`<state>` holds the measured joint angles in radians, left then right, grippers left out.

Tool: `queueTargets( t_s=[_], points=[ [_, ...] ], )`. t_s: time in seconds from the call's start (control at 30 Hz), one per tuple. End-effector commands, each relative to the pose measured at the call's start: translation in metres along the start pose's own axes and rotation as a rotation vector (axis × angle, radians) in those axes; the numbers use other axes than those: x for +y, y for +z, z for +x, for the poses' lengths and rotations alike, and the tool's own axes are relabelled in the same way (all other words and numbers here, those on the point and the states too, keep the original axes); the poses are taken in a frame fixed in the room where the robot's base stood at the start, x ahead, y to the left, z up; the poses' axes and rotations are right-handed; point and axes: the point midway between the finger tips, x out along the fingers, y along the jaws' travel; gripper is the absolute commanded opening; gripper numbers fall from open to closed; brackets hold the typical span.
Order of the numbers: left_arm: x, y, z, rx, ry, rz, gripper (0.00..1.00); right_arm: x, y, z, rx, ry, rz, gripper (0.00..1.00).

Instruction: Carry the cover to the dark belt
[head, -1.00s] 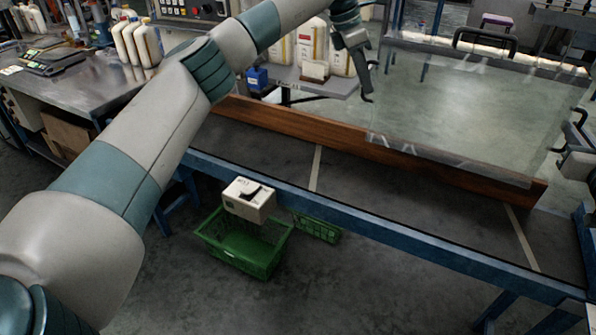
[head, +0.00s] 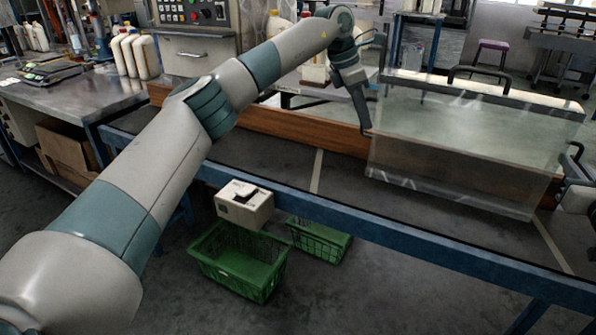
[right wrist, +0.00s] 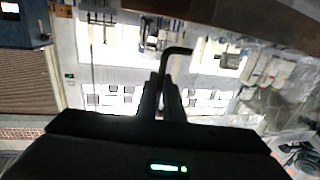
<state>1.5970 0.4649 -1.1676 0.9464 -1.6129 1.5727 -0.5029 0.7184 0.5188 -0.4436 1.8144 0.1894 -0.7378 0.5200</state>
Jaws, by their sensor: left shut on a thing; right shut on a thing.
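The cover (head: 470,140) is a large clear box with black handles, in the right half of the head view. It hangs upright over the dark belt (head: 345,172), its lower edge in front of the wooden rail. I cannot tell whether it touches the belt. My left gripper (head: 366,122) is shut on the handle at the cover's left side. My right gripper (head: 570,178) is shut on the right handle, partly cut off by the picture's edge. In the right wrist view its fingers (right wrist: 168,98) close around a black bent handle (right wrist: 176,50).
The wooden rail (head: 278,127) runs along the belt's far side, a blue frame (head: 375,222) along its near side. A cream box (head: 244,205) is on the frame's near side, above green baskets (head: 240,268). A metal table (head: 75,98) stands left. The belt left of the cover is clear.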

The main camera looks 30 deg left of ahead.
Motion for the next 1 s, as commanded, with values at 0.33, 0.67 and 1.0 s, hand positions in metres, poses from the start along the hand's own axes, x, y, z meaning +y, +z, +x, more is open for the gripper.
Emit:
queueTargets(
  t_s=[0.33,0.67,1.0],
  points=[
    [0.001,-0.001,0.000,0.000,0.002,-0.002,0.00,0.001,0.000,0.000,0.001,0.002,-0.001,0.00],
    [0.001,-0.003,0.004,0.000,0.002,-0.002,0.00,0.001,0.004,0.000,0.001,0.002,-0.001,0.00],
    [0.001,-0.008,0.016,0.000,0.002,-0.002,0.00,0.001,0.018,0.000,0.001,0.002,-0.001,0.00]
  ],
)
